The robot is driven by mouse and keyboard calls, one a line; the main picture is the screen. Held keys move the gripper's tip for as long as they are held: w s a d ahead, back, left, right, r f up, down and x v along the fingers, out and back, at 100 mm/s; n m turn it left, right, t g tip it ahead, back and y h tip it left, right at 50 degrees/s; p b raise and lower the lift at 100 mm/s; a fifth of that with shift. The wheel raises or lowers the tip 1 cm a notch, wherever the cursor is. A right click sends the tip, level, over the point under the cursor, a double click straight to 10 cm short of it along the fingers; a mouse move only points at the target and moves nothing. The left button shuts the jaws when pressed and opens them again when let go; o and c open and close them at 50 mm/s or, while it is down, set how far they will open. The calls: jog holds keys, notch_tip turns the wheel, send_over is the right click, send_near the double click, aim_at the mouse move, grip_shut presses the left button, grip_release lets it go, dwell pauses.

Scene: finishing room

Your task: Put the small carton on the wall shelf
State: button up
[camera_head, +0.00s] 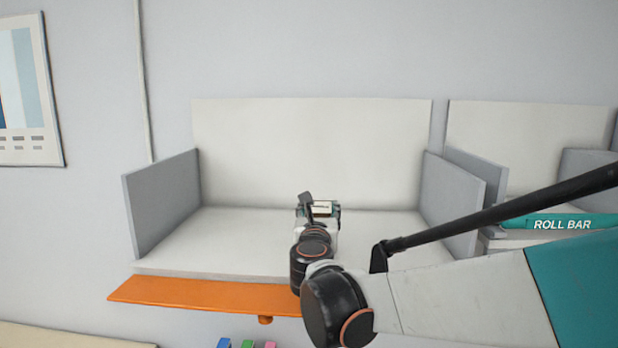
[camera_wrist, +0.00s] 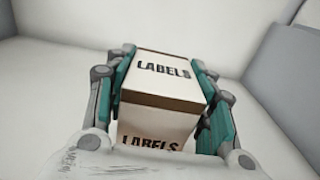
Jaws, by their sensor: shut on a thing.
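The small carton (camera_wrist: 160,95) is white with brown edges and reads LABELS on two faces. In the wrist view it sits between the two teal-padded fingers of my gripper (camera_wrist: 163,100), which is shut on it. I cannot tell whether the carton touches the shelf floor.
The shelf has a grey side panel (camera_head: 160,202) at the left and another (camera_head: 455,200) at the right. An orange strip (camera_head: 200,293) runs along its front. A second bay (camera_head: 525,145) at the right holds a teal item marked ROLL BAR (camera_head: 560,222). The shelf's left half is clear.

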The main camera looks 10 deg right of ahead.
jog(key=shift+s+a+f, duration=0.2)
jog(key=shift+s+f, duration=0.05)
jog(key=shift+s, duration=0.2)
jog(key=shift+s+a+f, duration=0.15)
jog(key=shift+s+f, duration=0.05)
jog(key=shift+s, duration=0.2)
jog(key=shift+w+f, duration=0.15)
jog(key=shift+f, duration=1.25)
jog(key=shift+f, duration=0.1)
jog(key=o, duration=1.2)
jog(key=shift+w, duration=0.1)
